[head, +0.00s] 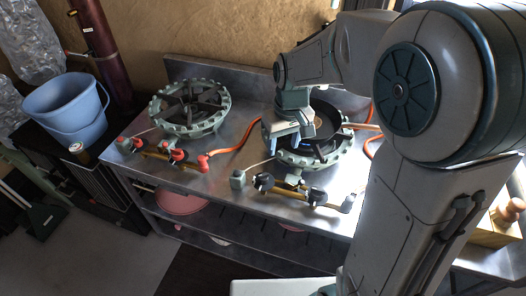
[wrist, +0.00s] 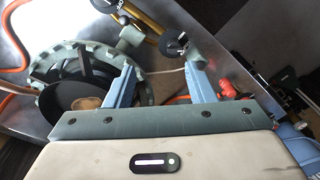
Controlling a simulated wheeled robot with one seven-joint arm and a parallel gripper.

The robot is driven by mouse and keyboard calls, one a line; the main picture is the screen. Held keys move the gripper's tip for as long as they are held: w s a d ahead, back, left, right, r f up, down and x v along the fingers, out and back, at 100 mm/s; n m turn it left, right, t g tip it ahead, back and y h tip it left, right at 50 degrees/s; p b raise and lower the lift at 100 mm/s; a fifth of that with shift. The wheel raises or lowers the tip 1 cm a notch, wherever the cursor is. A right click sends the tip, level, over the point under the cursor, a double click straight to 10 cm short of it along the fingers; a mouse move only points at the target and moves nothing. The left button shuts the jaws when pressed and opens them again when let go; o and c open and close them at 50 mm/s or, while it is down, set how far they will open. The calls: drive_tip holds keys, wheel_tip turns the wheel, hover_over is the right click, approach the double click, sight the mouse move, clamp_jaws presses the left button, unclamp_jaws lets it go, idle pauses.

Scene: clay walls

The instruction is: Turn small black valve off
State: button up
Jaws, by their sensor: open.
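Two black valve knobs sit on the brass pipe at the front of the right burner (head: 285,158): a left one (head: 264,183) and a right one (head: 316,196). I cannot tell which is the smaller. In the wrist view one black knob (wrist: 173,43) shows beyond the fingers and another (wrist: 107,5) is cut by the top edge. My gripper (head: 284,142) is open and empty, above the front left rim of the right burner, behind the left knob and apart from both. Its two blue fingers (wrist: 160,70) show in the wrist view.
A dark pan (head: 326,124) with a brown round thing in it sits on the right burner, close beside my gripper. A left burner (head: 190,108) has red knobs (head: 177,155). An orange hose (head: 240,146) runs between the burners. A blue bucket (head: 66,105) stands at left.

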drive_tip(key=n, duration=0.1)
approach(264, 174)
drive_tip(key=shift+g, duration=0.5)
drive_tip(key=f, duration=0.3)
drive_tip(key=f+p, duration=0.1)
drive_tip(key=f, duration=0.2)
drive_tip(key=f+p, duration=0.1)
drive_tip(key=f, duration=0.2)
drive_tip(key=shift+w+a+f, duration=0.25)
drive_tip(key=shift+f, duration=0.15)
drive_tip(key=c, duration=0.9)
